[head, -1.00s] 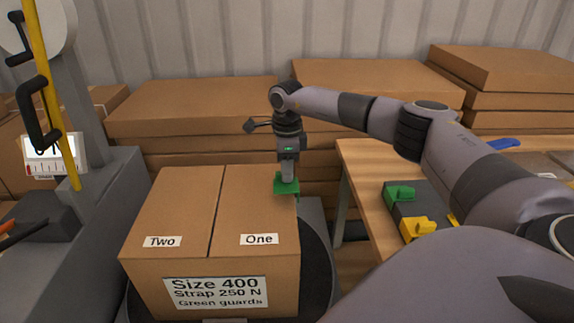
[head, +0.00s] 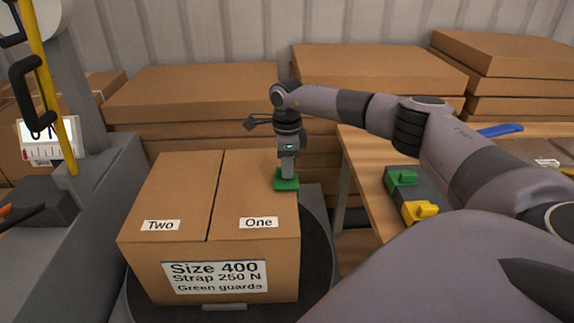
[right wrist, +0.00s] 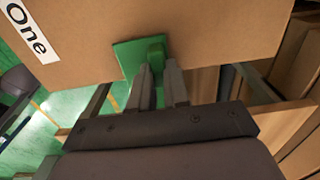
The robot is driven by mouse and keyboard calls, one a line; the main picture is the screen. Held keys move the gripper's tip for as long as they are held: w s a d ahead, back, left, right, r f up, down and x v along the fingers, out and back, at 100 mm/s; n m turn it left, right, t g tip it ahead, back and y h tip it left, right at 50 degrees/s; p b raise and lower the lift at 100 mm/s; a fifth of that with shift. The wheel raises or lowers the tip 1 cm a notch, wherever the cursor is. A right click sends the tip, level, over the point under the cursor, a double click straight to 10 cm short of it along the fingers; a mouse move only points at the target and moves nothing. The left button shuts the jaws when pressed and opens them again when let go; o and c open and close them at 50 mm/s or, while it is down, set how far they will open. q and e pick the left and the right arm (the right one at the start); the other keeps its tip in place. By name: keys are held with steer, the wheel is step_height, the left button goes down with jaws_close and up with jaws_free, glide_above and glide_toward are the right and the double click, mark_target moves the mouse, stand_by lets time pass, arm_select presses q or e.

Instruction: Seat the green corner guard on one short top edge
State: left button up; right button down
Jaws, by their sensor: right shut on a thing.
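The green corner guard (head: 286,184) is at the right top edge of the cardboard box (head: 170,195), toward the far end of that edge. My right gripper (head: 287,172) is above it, shut on its raised rib. In the right wrist view the guard (right wrist: 128,58) shows its flat plate over the margin of the box top (right wrist: 90,25), beside the edge. I cannot tell whether it is fully in contact. The box has top labels "Two" and "One", and a front label reading "Size 400, Strap 250 N, Green guards". My left gripper is not in view.
The box stands on a dark round turntable (head: 318,265). A wooden table (head: 365,160) at right holds another green guard (head: 403,177), a yellow guard (head: 420,210) and a blue tool (head: 500,131). Stacked cartons (head: 195,95) stand behind. A grey machine with a yellow post (head: 55,90) is at left.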

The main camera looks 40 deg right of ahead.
steer(key=shift+f, duration=0.15)
steer(key=c, duration=1)
jaws_free()
step_height(320, 180, up, 7)
steer(key=shift+r, duration=0.1)
